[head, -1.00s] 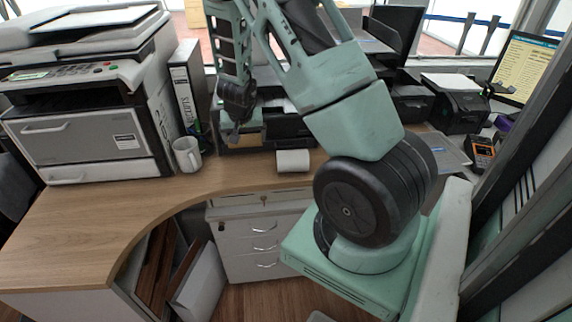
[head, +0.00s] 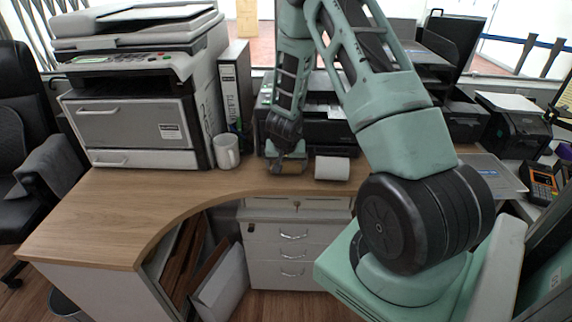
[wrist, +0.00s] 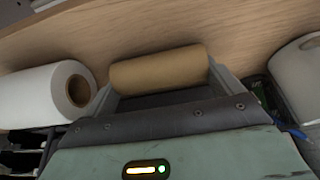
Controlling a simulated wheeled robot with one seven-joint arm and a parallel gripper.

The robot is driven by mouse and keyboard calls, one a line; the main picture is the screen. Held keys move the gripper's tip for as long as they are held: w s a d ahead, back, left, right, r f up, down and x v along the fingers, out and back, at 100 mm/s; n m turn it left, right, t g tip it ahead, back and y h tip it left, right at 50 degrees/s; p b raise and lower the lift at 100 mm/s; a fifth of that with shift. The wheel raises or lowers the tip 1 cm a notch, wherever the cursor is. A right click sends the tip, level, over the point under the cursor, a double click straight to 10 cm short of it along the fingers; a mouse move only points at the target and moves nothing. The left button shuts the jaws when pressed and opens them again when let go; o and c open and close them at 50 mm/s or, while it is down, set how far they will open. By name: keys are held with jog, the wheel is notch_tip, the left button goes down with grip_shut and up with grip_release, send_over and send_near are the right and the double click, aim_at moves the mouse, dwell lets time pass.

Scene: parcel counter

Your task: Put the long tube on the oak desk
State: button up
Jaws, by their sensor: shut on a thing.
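A brown cardboard tube (wrist: 160,69) lies crosswise between the two fingers of my gripper (wrist: 165,80) in the wrist view. My gripper is shut on it, holding it by its ends. In the head view my gripper (head: 289,160) is low over the back part of the oak desk (head: 130,205), between the white mug and the white paper roll. The tube (head: 290,169) shows there only as a small brown patch below the gripper. I cannot tell whether it touches the desk top.
A white paper roll (head: 332,168) is close to my gripper's right, and a white mug (head: 226,151) to its left. A printer (head: 140,110) and binder (head: 236,90) stand at the left. Black devices (head: 325,130) stand behind. The desk's left front is clear.

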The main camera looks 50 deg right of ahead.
jog(key=shift+f, duration=0.1)
jog(key=o, duration=0.6)
jog(key=shift+o, duration=0.2)
